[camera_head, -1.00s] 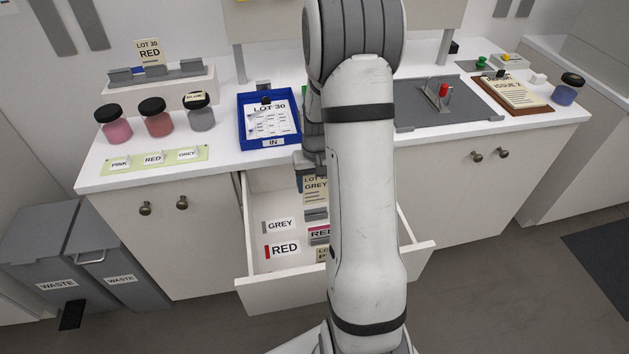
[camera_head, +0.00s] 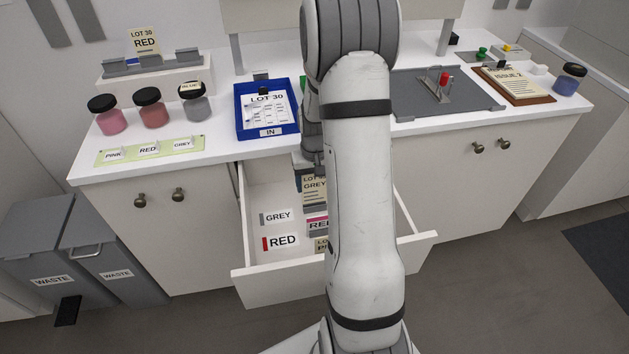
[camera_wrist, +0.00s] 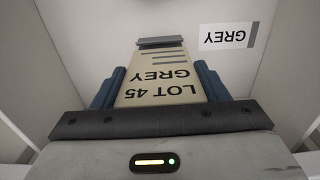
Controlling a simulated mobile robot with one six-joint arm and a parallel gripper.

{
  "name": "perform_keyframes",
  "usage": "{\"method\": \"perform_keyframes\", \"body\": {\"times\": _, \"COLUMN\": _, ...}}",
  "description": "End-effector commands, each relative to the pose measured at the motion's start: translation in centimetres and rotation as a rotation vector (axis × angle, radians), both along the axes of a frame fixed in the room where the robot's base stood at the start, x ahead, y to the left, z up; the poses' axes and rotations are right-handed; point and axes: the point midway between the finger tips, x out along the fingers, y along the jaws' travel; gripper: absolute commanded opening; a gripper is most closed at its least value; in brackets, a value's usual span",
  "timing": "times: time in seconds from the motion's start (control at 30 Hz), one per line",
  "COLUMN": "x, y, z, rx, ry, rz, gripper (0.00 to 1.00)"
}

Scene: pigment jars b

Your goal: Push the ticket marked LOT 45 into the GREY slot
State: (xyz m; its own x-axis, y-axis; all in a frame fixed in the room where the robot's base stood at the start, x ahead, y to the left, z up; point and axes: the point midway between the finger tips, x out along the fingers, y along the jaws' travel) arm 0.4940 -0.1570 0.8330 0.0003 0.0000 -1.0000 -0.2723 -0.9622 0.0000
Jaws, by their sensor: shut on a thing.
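The cream ticket marked LOT 45 GREY (camera_wrist: 162,82) is upside down in the wrist view, held between the blue fingers of my gripper (camera_wrist: 158,88). The ticket (camera_head: 314,191) also shows in the head view, hanging upright inside the open drawer, partly behind my arm. A grey slot block (camera_wrist: 162,42) lies at the far end of the ticket. The ticket's edge reaches it in the wrist view, but I cannot tell how deep it sits. The GREY label (camera_head: 276,217) is on the drawer floor beside it, and also in the wrist view (camera_wrist: 228,36).
The open drawer (camera_head: 285,288) also holds a RED label (camera_head: 281,242) and other tickets partly hidden by my arm. The counter above carries a blue tray (camera_head: 240,137), jars (camera_head: 152,112), and a rack (camera_head: 158,82) with a LOT 30 RED ticket. Drawer walls are close around my gripper.

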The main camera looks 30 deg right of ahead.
Motion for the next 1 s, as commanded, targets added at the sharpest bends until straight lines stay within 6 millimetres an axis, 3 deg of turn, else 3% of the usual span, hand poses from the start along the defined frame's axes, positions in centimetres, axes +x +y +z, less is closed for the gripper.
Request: {"method": "perform_keyframes", "body": {"times": 1.0, "x": 0.0, "y": 0.1, "z": -3.3, "rx": 0.000, "ry": 0.001, "rz": 0.002, "gripper": 0.46}}
